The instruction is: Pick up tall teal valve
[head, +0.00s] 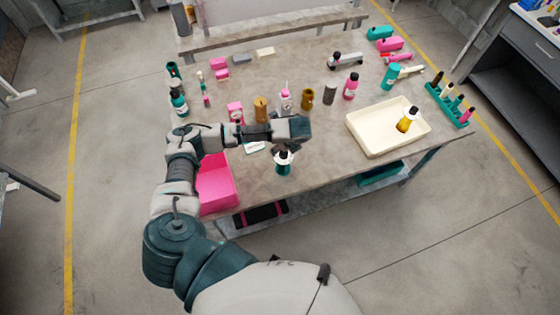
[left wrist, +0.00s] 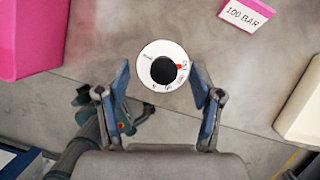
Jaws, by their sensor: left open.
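A teal valve (head: 283,167) with a white dial and black knob stands upright near the table's front edge. In the left wrist view its round dial (left wrist: 148,61) shows from above, between and slightly ahead of my fingertips. My left gripper (head: 284,149) is open above it, pointing down, with a finger on either side and visible gaps to the dial. The gripper also shows in the left wrist view (left wrist: 160,78). Its height over the dial is hard to tell. Another teal valve (head: 179,103) stands at the table's left. My right gripper is not in view.
A pink bin (head: 215,190) stands left of the valve, a cream tray (head: 368,146) holding a yellow valve (head: 405,125) to the right. A "100 BAR" sign (left wrist: 243,14) lies close by. Several bottles and parts stand farther back. The table between valve and tray is clear.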

